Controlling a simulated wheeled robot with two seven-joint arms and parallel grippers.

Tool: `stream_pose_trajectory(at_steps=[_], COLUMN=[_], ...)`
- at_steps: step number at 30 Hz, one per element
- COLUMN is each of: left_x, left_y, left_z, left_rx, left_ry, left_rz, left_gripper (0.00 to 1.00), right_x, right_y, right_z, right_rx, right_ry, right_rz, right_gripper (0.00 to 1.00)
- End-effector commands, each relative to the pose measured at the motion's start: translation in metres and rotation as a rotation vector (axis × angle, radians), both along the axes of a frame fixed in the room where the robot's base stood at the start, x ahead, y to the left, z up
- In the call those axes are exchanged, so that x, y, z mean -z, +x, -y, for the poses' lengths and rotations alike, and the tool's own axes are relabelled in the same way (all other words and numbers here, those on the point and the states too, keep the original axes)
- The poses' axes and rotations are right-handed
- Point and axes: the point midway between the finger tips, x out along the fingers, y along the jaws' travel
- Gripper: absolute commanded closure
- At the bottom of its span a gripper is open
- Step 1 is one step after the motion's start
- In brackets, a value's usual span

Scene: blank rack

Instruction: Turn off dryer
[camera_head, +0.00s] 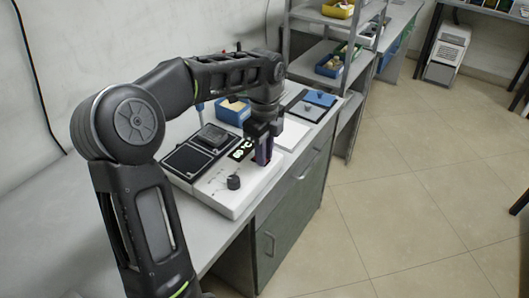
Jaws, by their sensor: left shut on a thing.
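The dryer appears to be the low white device (225,207) on the bench, with a black top plate at its left and back. Its front panel has a green-lit display (241,149) and a black knob (233,182) that stands free. My left gripper (262,160) points down over the panel, right of the display. It is shut on a small part there, which its fingers hide, so I cannot tell its shape. The black knob is apart from the gripper, nearer the bench's front. My right gripper is out of view.
A blue bin (232,111) stands behind the device. A dark board with a blue part (320,98) lies further along the bench. A grey shelf rack (317,48) with small bins rises beyond. The tiled floor (420,190) at the right is clear.

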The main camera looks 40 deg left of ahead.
Motion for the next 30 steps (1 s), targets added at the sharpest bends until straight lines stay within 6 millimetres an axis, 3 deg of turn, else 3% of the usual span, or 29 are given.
stream_pose_trajectory(at_steps=[4, 12, 22, 23, 30], left_x=[-0.004, -0.007, -0.002, -0.002, -0.002], left_y=[-0.001, -0.001, 0.0, 0.0, 0.0], left_z=[-0.002, -0.007, -0.008, -0.008, -0.008], left_rx=[-0.001, -0.003, 0.0, 0.0, 0.0], left_ry=[-0.027, -0.226, -0.262, -0.262, -0.26], left_rz=[-0.003, -0.001, 0.006, 0.006, 0.006], left_gripper=[1.0, 1.0, 1.0, 0.79, 0.6], right_x=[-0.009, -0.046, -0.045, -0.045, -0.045], right_y=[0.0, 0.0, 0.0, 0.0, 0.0], right_z=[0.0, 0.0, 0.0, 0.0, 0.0], right_rx=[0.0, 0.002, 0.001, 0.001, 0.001], right_ry=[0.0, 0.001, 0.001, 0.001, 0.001], right_rz=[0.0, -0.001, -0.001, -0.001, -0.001], right_gripper=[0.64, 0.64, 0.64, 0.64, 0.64])
